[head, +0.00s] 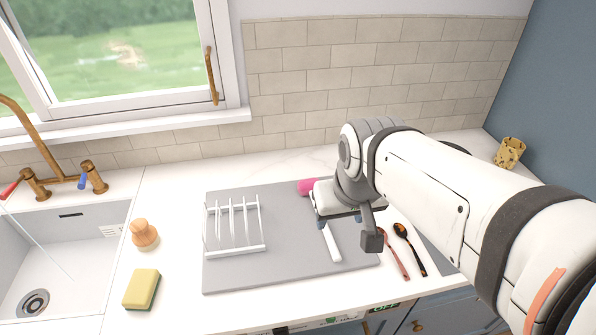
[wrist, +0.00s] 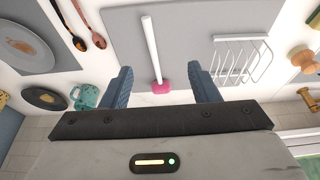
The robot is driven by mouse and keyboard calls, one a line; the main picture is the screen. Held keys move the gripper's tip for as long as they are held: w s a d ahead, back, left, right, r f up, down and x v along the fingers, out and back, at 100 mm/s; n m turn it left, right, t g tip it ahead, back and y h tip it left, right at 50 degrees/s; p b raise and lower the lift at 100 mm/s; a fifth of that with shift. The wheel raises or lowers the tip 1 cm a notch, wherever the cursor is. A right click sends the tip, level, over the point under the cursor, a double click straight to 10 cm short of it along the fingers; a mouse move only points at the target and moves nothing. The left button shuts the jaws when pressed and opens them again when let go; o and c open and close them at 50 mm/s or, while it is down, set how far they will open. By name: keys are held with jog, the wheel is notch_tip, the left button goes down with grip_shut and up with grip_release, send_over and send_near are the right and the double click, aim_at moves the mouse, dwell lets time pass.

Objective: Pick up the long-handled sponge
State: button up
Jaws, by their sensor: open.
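The long-handled sponge has a pink head (head: 306,187) and a white handle (head: 332,244). It lies on the grey mat (head: 290,283), and my gripper hides its middle in the head view. In the wrist view its handle (wrist: 151,45) runs upward from the pink head (wrist: 163,87). My gripper (head: 339,219) is open and empty above it. In the wrist view the two blue fingers (wrist: 160,73) appear on either side of the lower handle and head. I cannot tell the height left between fingers and sponge.
A white dish rack (head: 235,248) stands left on the mat. Two spoons (head: 407,248) lie to the right. A yellow sponge (head: 142,287) and wooden brush (head: 144,233) are near the sink (head: 60,260). A teal mug (wrist: 87,96) and dark plate (wrist: 44,98) show in the wrist view.

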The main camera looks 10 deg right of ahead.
aim_at(311, 186)
jog(key=o, duration=0.4)
jog(key=w+f+b, duration=0.1)
jog(key=w, duration=0.2)
jog(key=w+d+f+b, duration=0.1)
jog(key=w+f+b, duration=0.1)
jog(key=w, duration=0.2)
jog(key=w+f+b, duration=0.1)
jog(key=w+f, duration=0.1)
jog(key=w, duration=0.2)
jog(key=shift+d+b, duration=0.25)
jog(key=shift+b, duration=0.1)
jog(key=o, duration=0.3)
jog(key=shift+n+t, duration=0.3)
jog(key=shift+t, duration=0.1)
jog(key=w+f+b, duration=0.1)
jog(key=w+f, duration=0.2)
jog(key=w, duration=0.2)
jog(key=w+f+b, duration=0.2)
jog(key=w, duration=0.3)
jog(key=w+f+b, duration=0.2)
jog(key=w+f, duration=0.1)
jog(key=w, duration=0.2)
jog(key=shift+f, duration=0.35)
jog(key=shift+o, duration=0.2)
jog(key=shift+w+f, duration=0.25)
jog(key=x, duration=0.7)
jog(key=shift+s+a+f+p, duration=0.15)
jog(key=shift+s+f+p, duration=0.1)
jog(key=shift+p, duration=0.1)
